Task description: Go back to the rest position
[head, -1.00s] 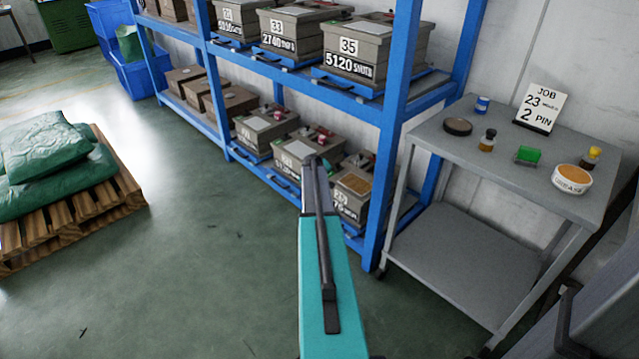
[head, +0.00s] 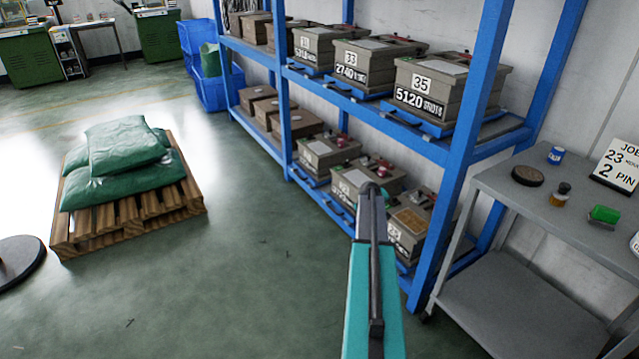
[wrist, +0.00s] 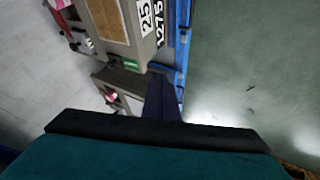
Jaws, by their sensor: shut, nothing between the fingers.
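My gripper (head: 370,192) shows in the head view at the end of my teal arm, low in the middle of the picture. It stands in front of the blue rack's lower shelf, and the tip overlaps the grey boxes there in the picture. In the wrist view, my dark, narrow gripper (wrist: 160,98) points away from the teal body, with its fingers together and nothing held. How far it is from the boxes I cannot tell.
The blue rack (head: 462,160) holds numbered grey boxes, among them box 35 (head: 440,88). A grey trolley (head: 520,205) with small jars and a job card (head: 618,165) stands at the right. A wooden pallet (head: 128,222) bears green sacks (head: 122,150). Open floor (head: 230,290) lies between.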

